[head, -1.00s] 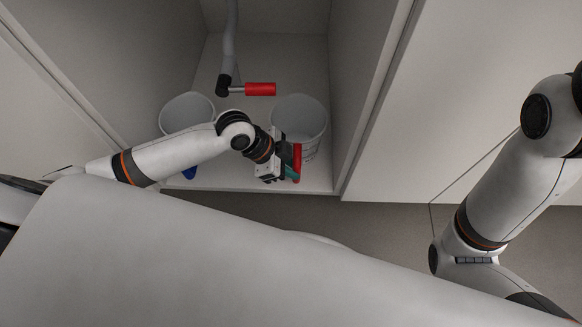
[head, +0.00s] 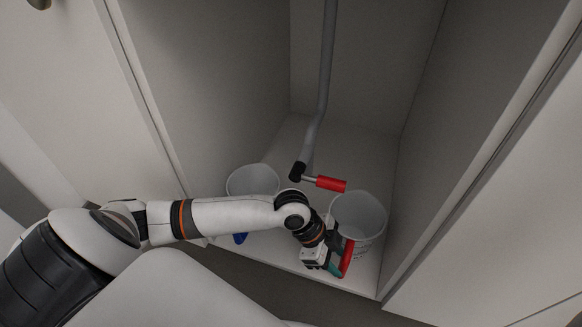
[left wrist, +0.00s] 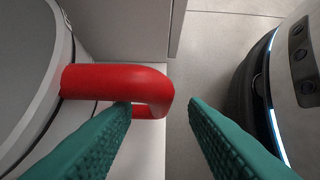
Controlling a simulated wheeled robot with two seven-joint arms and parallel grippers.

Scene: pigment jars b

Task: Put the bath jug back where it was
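A pale grey jug (head: 358,215) with small print on its side and a red handle (head: 347,262) stands upright on the cabinet floor, at the right. A second pale jug (head: 252,181) with a blue handle (head: 240,238) stands to its left. The frames do not show which is the bath jug. My left gripper (head: 337,262) is at the red handle. In the left wrist view its teal fingers (left wrist: 160,105) are apart, with the outer part of the red handle (left wrist: 120,82) between them; the left fingertip overlaps the handle's loop. Contact cannot be told. My right gripper is out of view.
The jugs are in an open cabinet, near the front edge of its floor (head: 300,268). A grey pipe (head: 325,85) comes down behind them to a lever with a red grip (head: 330,184), above and between the jugs. Side walls stand close on both sides.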

